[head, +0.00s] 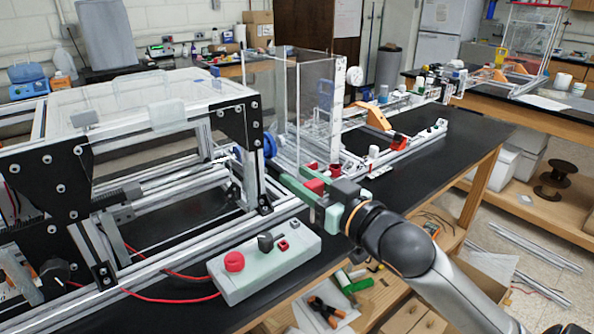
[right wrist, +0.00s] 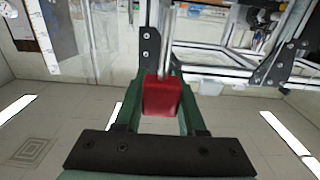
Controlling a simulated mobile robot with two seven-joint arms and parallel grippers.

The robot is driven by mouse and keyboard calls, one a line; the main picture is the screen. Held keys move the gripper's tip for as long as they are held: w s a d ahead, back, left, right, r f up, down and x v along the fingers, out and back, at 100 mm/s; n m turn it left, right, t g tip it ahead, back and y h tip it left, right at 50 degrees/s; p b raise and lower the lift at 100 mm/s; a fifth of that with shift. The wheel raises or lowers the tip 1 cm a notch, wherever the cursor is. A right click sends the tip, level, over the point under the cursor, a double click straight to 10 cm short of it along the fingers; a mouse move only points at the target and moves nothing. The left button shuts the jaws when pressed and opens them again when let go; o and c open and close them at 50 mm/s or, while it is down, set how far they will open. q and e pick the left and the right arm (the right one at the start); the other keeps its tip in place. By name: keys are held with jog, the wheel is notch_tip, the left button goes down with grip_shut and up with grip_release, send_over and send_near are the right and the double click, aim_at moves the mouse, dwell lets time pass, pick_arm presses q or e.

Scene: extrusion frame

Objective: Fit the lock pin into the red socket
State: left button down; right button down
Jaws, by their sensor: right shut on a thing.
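The lock pin (head: 315,186) shows as a red block between the green fingers of my right gripper (head: 306,183). In the right wrist view the red block (right wrist: 161,97) sits between both fingers, and a thin metal shaft appears to run out beyond it. My right gripper is shut on it, in the air past the control box, near the right end of the extrusion frame. A small red square piece with a dark middle (head: 282,246), which looks like the red socket, is on top of the pale control box (head: 264,268). The pin is apart from it. My left gripper is not in view.
The aluminium extrusion frame (head: 150,255) with black end plates fills the left. The control box also carries a round red button (head: 234,261) and a black knob (head: 265,241). A red cable runs along the frame. Clear panels (head: 290,110) stand behind. The black bench top (head: 440,160) is open on the right.

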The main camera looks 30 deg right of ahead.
jog(key=shift+r, duration=0.15)
jog(key=w+a+f+p, duration=0.1)
jog(key=w+f, duration=0.3)
jog(key=w, duration=0.4)
jog(key=shift+a+f+p, duration=0.2)
jog(key=shift+f+p, duration=0.1)
jog(key=shift+p, duration=0.1)
jog(key=shift+f+b, duration=1.65)
jog(key=shift+f, duration=1.25)
jog(key=shift+p, duration=0.95)
